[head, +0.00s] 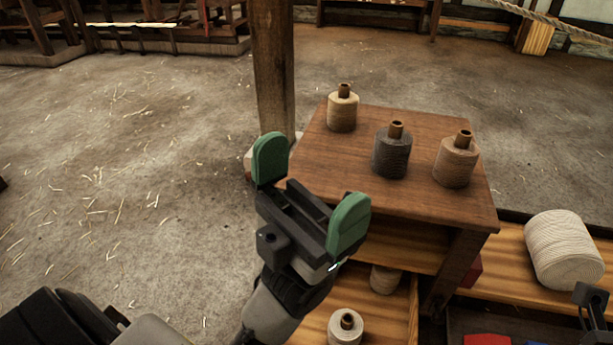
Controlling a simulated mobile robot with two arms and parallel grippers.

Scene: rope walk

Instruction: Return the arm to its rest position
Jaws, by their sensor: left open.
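My left gripper (311,194) is raised in front of the near left part of a wooden table (335,175). Its two green finger pads are wide apart, with nothing between them. Its arm comes up from the bottom of the view. My right gripper cannot be made out; only a dark piece shows at the lower right edge.
A cream spool (342,113), a dark grey spool (391,155) and a tan spool (456,164) stand upright on the table. Another spool (345,329) stands below. A large cream rope coil (563,250) lies right. A wooden post (273,70) rises behind.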

